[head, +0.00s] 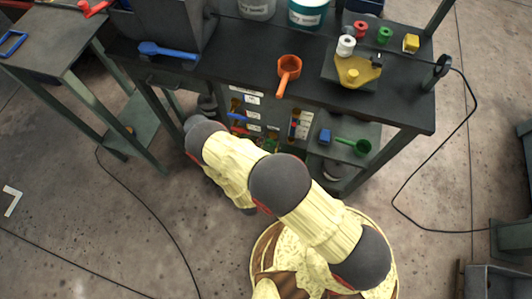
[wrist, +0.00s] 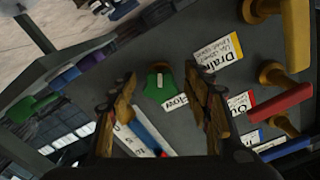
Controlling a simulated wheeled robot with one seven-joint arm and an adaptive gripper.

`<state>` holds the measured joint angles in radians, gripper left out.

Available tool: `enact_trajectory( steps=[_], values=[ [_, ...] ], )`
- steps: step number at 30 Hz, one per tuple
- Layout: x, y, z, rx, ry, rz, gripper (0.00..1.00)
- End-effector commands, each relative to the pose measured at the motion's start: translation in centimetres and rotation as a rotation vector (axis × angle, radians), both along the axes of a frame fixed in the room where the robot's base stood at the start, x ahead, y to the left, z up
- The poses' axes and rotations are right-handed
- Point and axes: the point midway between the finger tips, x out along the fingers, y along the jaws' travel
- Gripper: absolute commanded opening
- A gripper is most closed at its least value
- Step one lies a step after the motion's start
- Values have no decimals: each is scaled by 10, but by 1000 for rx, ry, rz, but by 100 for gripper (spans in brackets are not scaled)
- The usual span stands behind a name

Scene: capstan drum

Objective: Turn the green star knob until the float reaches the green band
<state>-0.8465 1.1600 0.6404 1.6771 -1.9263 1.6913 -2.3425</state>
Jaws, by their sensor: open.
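The green star knob (wrist: 159,88) sits on a dark panel in the wrist view, above a white label ending in "low". My gripper (wrist: 159,80) is open, with its two fingers on the left and right of the knob in the picture. I cannot tell whether either finger touches it. A white strip with blue and red parts (wrist: 146,132), perhaps the float gauge, shows low between the fingers, partly covered. I cannot make out the float or the green band. In the head view, my gripper is hidden behind my arm at the panel under the bench.
Beside the knob, a yellow handle (wrist: 296,35), a red lever (wrist: 282,100) and a blue lever (wrist: 285,149) stick out from the panel. The bench top (head: 235,62) above holds an orange scoop (head: 289,68). A green scoop (head: 360,147) lies on the lower shelf.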

Motion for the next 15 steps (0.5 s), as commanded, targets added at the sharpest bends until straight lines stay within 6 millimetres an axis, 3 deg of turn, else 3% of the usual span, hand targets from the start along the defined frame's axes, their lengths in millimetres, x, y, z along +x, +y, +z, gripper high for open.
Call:
enact_trajectory(
  steps=[15],
  values=[
    [-71, 28, 0, 0, 1, 7, 49]
  ],
)
